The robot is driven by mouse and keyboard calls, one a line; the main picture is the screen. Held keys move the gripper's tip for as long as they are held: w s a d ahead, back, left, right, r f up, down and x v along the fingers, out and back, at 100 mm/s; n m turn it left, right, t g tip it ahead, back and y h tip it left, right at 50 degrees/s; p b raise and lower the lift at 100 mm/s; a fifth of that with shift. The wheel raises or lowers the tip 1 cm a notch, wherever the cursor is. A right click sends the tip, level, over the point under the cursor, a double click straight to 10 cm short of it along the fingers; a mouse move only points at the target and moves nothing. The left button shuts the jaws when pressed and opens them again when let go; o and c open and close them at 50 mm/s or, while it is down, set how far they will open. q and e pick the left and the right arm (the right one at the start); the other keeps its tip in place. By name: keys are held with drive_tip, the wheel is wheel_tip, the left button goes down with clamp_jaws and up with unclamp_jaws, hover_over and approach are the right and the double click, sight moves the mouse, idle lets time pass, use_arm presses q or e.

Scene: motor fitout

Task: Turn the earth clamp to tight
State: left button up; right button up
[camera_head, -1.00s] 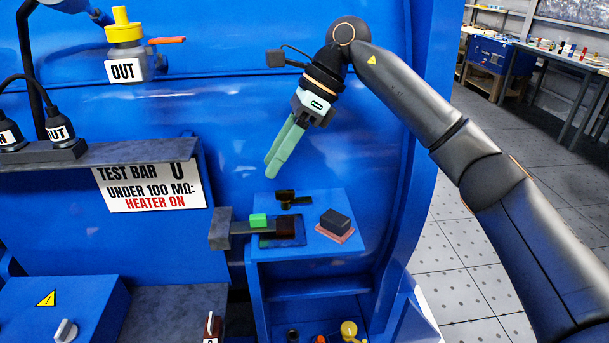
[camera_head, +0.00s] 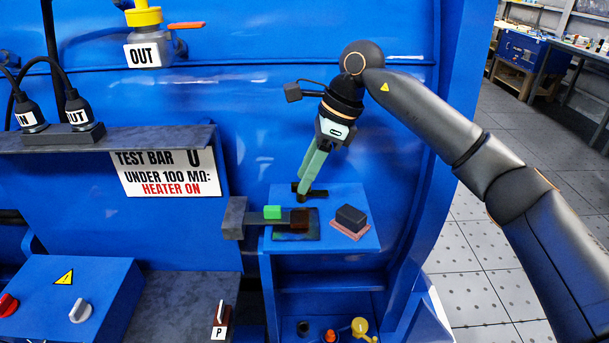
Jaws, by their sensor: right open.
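My right gripper (camera_head: 304,188) has green fingers that point down at the small blue shelf. Its fingertips are at a small black knob with a flat dark bar (camera_head: 315,194) near the back of the shelf top. The fingers hide most of the knob, and I cannot tell whether they touch it. This knob looks like the handle of the earth clamp, but no label shows. In front of it, a grey bar (camera_head: 235,218) reaches in from the left, with a green block (camera_head: 272,212) and a dark brown block (camera_head: 299,219) at its right end. My left gripper is out of view.
A black block on a pink pad (camera_head: 350,219) sits on the right of the blue shelf top (camera_head: 345,195). The lower shelf holds a yellow knob (camera_head: 360,326) and an orange one (camera_head: 330,336). A grey ledge (camera_head: 120,138) with cable plugs juts out at left.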

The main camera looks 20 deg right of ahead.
drive_tip(key=shift+a+f, duration=0.25)
drive_tip(key=shift+f, duration=0.3)
clamp_jaws()
